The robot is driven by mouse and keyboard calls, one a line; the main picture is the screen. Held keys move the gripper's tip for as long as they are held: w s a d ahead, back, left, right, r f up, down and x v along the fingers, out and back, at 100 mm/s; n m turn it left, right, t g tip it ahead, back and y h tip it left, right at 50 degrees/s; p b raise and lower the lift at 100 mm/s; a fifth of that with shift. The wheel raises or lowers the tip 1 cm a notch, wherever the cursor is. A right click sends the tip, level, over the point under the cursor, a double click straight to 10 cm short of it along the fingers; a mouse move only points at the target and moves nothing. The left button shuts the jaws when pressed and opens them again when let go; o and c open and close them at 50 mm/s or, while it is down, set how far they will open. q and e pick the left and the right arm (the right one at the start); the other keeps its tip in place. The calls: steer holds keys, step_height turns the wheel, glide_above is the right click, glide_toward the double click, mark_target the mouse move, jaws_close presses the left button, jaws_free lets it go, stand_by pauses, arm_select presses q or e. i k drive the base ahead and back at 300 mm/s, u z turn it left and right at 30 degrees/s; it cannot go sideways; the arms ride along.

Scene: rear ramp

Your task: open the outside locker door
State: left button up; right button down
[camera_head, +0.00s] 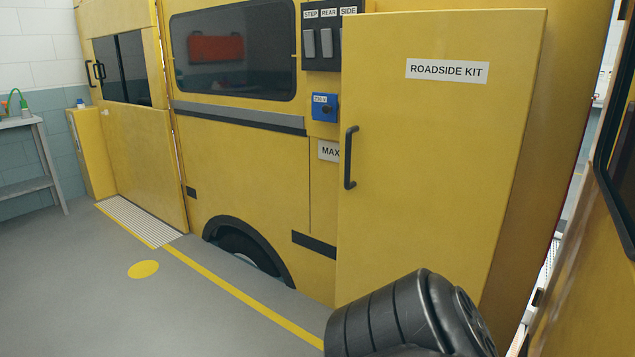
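The outside locker door (440,150) is a tall yellow panel in the right half of the head view, labelled "ROADSIDE KIT" (447,71). A black rounded part of my arm covers the door's lower part at the bottom of the view. Neither of my grippers is in view.
Left of the door, the yellow vehicle side has a switch panel (320,64), a blue power socket (324,107) and a wheel (238,240). A grey bench (32,186) stands far left. The grey floor (90,300) at lower left is clear.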

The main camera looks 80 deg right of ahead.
mark_target(435, 105)
steer(key=z, duration=3.1)
steer(key=k, duration=0.55)
steer(key=u, duration=0.7)
steer(key=i, duration=0.5)
steer(key=u, duration=0.5)
steer(key=i, duration=0.9)
steer(key=z, duration=0.25)
